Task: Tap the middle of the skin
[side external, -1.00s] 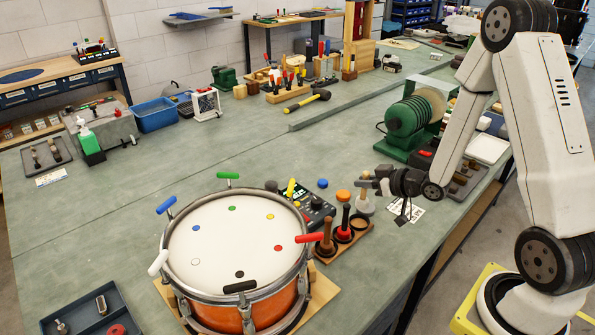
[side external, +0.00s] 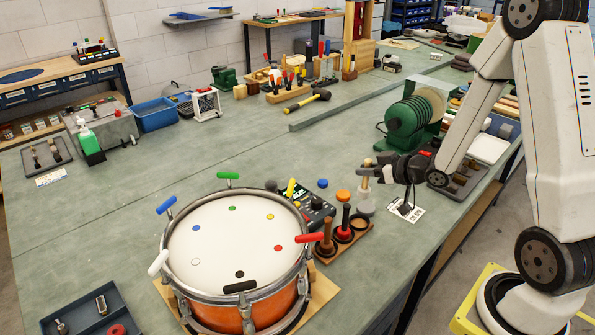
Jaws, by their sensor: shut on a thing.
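The drum (side external: 250,312) has an orange shell, a metal rim and a white skin (side external: 222,248). The skin carries small coloured dots near its edge, and its middle is bare. Coloured pegs stand around the rim. My gripper (side external: 369,172) is right of the drum, shut on an upright tool (side external: 366,206) with a tan top and a pale grey head. The head shows just behind the wooden rack (side external: 340,249); whether it touches anything is unclear. The rack holds a brown-handled tool (side external: 327,238) and a black-handled tool with a red base (side external: 344,222); its third ring (side external: 360,222) is empty.
A dark control box (side external: 316,208) and blue (side external: 323,183) and orange (side external: 343,195) knobs stand between drum and gripper. A green wheel machine (side external: 408,122) is behind my gripper. A grey tray (side external: 83,315) lies front left.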

